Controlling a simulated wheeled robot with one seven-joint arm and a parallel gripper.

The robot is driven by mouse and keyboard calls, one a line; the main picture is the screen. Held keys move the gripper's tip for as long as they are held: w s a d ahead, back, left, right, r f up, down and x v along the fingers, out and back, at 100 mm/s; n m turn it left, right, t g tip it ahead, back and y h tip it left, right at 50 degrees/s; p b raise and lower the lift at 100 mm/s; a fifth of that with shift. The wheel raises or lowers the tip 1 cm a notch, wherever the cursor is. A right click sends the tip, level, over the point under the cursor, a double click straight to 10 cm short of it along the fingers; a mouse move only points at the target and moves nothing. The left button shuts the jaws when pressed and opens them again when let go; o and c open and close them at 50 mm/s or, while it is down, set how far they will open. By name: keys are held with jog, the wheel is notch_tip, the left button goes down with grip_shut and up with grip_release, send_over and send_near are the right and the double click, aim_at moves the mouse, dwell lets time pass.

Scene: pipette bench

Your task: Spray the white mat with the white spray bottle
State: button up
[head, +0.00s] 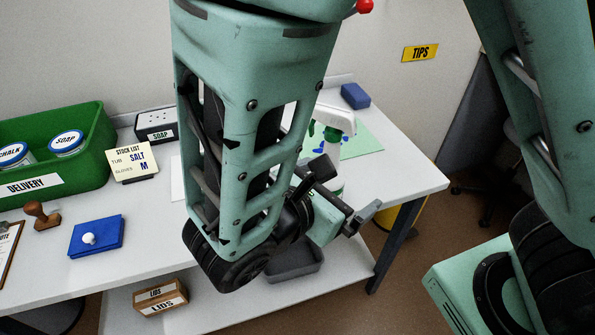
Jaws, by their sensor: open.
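The white spray bottle (336,119) stands on the right part of the bench, with a white head and a green collar. My arm and gripper hide much of its body. My gripper (347,192) is open in front of the bottle's lower part in this view. I cannot tell whether it touches the bottle. A white sheet (178,178), which may be the white mat, shows only as a strip at the left edge of my arm; the rest is hidden.
A green mat (366,136) with blue spots lies behind the bottle, near a blue block (355,95). The green delivery bin (95,135), stock list card (133,161), blue pad (97,237) and stamp (42,214) are left. A grey tray (296,262) and lids box (161,298) sit below.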

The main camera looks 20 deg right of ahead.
jog(key=w+a+n+t, duration=0.3)
jog(key=a+n+t, duration=0.2)
jog(key=t, duration=0.2)
jog(key=shift+r+b+x, duration=0.15)
jog(key=shift+b+x, duration=0.55)
jog(key=shift+x, duration=1.9)
jog(key=shift+r+b+x, duration=0.15)
jog(key=shift+b+x, duration=0.55)
jog(key=shift+x, duration=1.9)
jog(key=shift+c, duration=0.3)
jog(key=shift+a, duration=0.1)
jog(key=c, duration=1.6)
jog(key=o, duration=1.7)
jog(key=shift+c, duration=0.2)
